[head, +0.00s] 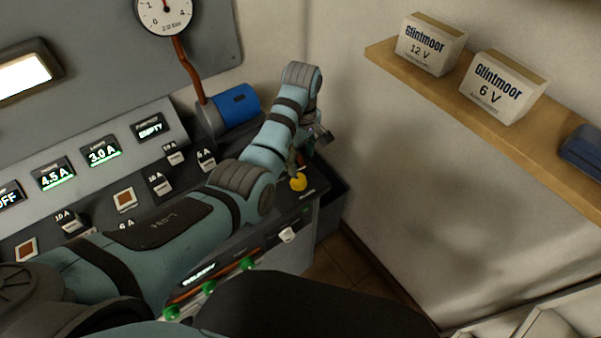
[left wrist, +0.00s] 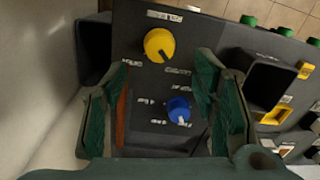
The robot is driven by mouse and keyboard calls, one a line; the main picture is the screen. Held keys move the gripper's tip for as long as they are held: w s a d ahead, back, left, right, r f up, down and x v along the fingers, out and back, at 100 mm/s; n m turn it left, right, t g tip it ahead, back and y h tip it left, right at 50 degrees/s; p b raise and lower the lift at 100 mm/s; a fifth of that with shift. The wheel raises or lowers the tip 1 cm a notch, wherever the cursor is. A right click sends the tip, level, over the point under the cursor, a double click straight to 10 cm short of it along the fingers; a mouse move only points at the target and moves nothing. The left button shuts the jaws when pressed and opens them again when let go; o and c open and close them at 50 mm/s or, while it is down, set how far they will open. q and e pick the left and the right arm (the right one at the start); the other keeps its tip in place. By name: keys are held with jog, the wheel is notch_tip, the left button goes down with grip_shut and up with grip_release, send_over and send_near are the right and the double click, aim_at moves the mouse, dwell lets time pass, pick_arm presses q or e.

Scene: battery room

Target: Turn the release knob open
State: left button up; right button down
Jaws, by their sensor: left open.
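A round yellow knob (left wrist: 159,44) with a dark pointer mark sits on a dark panel (left wrist: 140,20). It also shows in the head view (head: 298,183) near the console's right end. A smaller blue knob (left wrist: 179,110) sits on the same panel, nearer my wrist camera. The labels beside both knobs are too small to read, so I cannot tell which one is the release knob. My left gripper (left wrist: 161,72) is open and empty above the panel. Its green-padded fingers stand left and right of the knobs, apart from both. My right gripper is not in view.
A blue cylinder (head: 235,105) with a copper pipe stands behind my left arm. Lit displays (head: 103,151) and several small switches line the console. Green knobs (head: 248,263) are on its front. A shelf (head: 455,97) with two Glintmoor boxes hangs on the right wall.

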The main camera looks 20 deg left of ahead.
aim_at(299, 177)
pick_arm(q)
jog(key=f, duration=0.3)
jog(key=s+f+b, duration=0.1)
jog(key=f, duration=0.1)
jog(key=shift+a, duration=0.2)
jog(key=f, duration=0.1)
jog(key=w+f, duration=0.1)
jog(key=f, duration=0.1)
jog(key=shift+w+f+b, duration=0.2)
jog(key=shift+f+b, duration=0.1)
jog(key=shift+b, duration=0.1)
jog(key=shift+s+r, duration=0.25)
jog(key=shift+c, duration=0.9)
jog(key=shift+s, duration=0.1)
jog(key=c, duration=1)
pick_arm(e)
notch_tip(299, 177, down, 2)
